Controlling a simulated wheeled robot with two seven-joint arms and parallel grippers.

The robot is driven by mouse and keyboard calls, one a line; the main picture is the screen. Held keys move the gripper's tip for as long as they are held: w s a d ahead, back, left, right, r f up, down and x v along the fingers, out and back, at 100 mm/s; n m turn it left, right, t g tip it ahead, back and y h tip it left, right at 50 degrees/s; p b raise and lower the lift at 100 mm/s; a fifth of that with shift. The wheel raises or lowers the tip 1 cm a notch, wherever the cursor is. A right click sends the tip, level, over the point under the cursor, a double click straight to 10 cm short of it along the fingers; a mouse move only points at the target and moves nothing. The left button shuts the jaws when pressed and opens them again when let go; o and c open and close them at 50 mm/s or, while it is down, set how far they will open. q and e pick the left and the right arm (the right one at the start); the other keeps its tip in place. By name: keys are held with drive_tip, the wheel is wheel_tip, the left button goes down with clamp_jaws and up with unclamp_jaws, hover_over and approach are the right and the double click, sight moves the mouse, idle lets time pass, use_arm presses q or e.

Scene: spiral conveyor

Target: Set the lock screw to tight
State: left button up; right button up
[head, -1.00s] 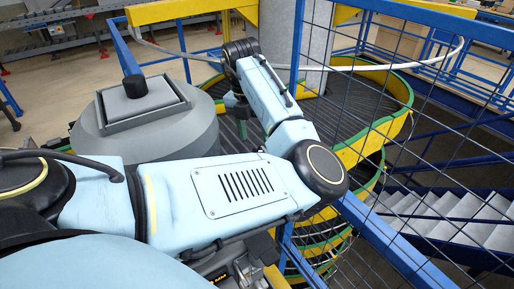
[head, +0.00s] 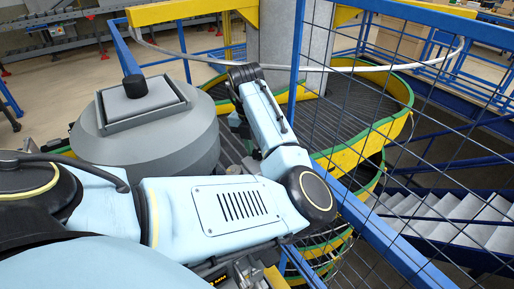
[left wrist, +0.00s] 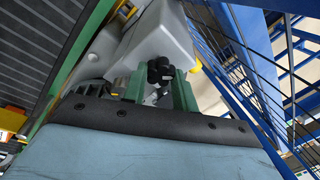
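In the left wrist view, a small black knob (left wrist: 158,70), which looks like the lock screw, sits against a pale grey housing (left wrist: 160,35). My left gripper (left wrist: 161,82) has its two green fingers apart, one on each side of the knob as seen from the wrist. I cannot tell whether either finger touches it, and its setting cannot be read. In the head view, my left gripper (head: 236,122) is small and partly hidden at the end of my bent left arm, right of a grey round housing (head: 150,140). The lock screw cannot be made out there.
A blue mesh fence (head: 400,130) and its rail stand close to the right of my arm. The spiral conveyor (head: 350,105) with yellow and green sides lies behind. White stairs (head: 440,215) are at right.

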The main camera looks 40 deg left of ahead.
use_arm(q)
drive_tip(key=shift+c, duration=0.6)
drive_tip(key=shift+r+m+p, duration=0.1)
drive_tip(key=shift+m+p, duration=0.7)
drive_tip(key=shift+m, duration=0.3)
drive_tip(key=m, duration=0.2)
drive_tip(key=m+y, duration=0.1)
drive_tip(key=m, duration=0.2)
drive_tip(key=shift+d+y, duration=0.1)
drive_tip(key=shift+y, duration=0.2)
drive_tip(key=o, duration=1)
